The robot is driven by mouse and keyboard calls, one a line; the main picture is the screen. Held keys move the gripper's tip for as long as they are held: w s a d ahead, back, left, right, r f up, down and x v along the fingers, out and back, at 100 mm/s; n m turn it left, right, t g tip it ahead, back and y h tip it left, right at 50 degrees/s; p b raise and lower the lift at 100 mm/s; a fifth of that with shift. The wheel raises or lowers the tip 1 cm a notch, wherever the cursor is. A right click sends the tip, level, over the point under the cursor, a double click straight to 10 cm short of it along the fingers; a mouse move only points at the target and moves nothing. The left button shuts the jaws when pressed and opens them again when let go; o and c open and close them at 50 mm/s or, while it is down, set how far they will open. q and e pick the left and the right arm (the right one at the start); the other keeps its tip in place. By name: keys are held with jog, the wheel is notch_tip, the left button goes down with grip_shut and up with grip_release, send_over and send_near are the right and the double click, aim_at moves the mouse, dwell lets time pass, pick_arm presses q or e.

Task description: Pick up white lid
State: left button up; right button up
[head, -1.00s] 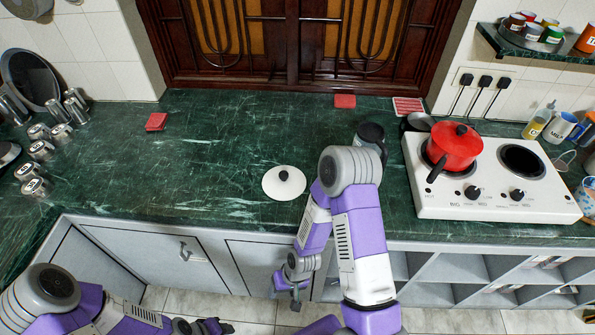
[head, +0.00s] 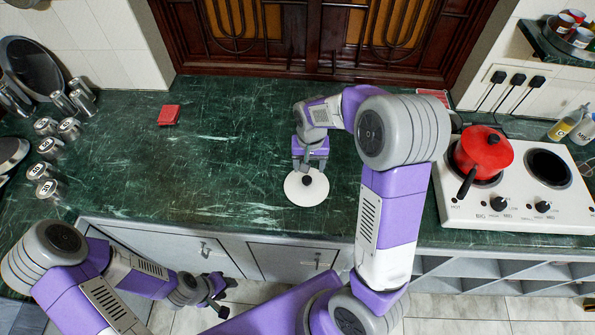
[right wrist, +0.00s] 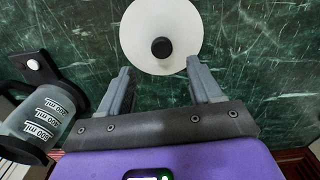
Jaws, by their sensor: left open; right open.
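The white lid (head: 307,194) is a round disc with a black knob, lying on the green marble counter near its front edge. In the right wrist view the lid (right wrist: 138,35) shows just beyond the fingertips, with its knob (right wrist: 161,47) roughly midway between the two finger lines. My right gripper (head: 303,168) points down at the back edge of the lid, open and empty; its parted fingers also show in the right wrist view (right wrist: 159,72). My left gripper (head: 219,305) is open and empty, low in front of the cabinets, away from the lid.
A red pot (head: 484,150) sits on the white stove (head: 515,213) to the right. Metal canisters (head: 46,148) stand at left.

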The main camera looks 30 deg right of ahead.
aim_at(307, 179)
jog(key=shift+w+d+f, duration=0.1)
jog(key=shift+w+f, duration=0.15)
jog(key=shift+f, duration=0.05)
jog(key=f, duration=0.2)
jog(key=f+b, duration=0.1)
jog(key=f, duration=0.3)
jog(key=shift+s+a+f+b, duration=0.2)
jog(key=shift+a+f+b, duration=0.05)
jog(key=shift+f+b, duration=0.1)
jog(key=shift+r, duration=0.1)
jog(key=shift+c, duration=0.5)
grip_shut()
